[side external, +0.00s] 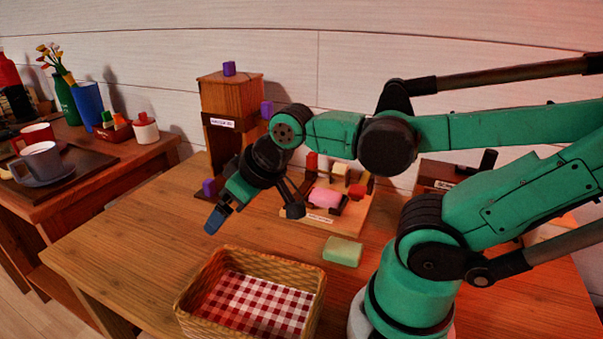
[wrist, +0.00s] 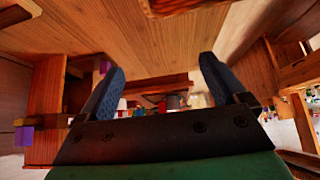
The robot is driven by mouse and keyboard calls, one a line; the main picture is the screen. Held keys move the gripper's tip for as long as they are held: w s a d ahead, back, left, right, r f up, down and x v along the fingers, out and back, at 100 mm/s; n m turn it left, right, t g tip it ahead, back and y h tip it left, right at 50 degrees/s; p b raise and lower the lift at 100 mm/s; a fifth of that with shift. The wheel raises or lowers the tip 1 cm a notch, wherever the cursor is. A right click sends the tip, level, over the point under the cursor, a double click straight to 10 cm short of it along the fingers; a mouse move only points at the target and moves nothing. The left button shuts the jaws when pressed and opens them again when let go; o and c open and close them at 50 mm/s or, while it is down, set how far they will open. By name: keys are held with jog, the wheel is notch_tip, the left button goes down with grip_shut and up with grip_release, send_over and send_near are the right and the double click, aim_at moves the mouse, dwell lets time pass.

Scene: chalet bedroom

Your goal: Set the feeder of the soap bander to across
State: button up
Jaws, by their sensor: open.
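A low wooden machine (side external: 350,215) with a pink block (side external: 325,197), small red and cream parts and a front label stands on the table, partly behind my arm. The label is too small to read, so I cannot tell for certain that this is the soap bander. I cannot make out a feeder or its setting. My gripper (side external: 217,215) hangs above the table to the left of this machine, apart from it. In the wrist view my gripper (wrist: 163,82) has its two blue fingers spread, with nothing held between them.
A wooden tower (side external: 232,100) with purple blocks stands behind my gripper. A wicker basket (side external: 188,300) with checked cloth is at the front. A green block (side external: 342,250) lies right of it. A dark labelled box (side external: 435,172) is partly hidden. A side table (side external: 95,185) holds cups.

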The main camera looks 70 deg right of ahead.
jog(key=shift+c, duration=1.3)
jog(key=shift+w+d+r, duration=0.15)
jog(key=shift+d, duration=0.1)
jog(key=shift+c, duration=1)
jog(key=m+g, duration=0.7)
jog(key=m, duration=1.1)
send_over(312, 154)
notch_tip(312, 154, down, 3)
jog(key=shift+r, duration=0.2)
jog(key=shift+d+f, duration=0.15)
jog(key=shift+f, duration=2.65)
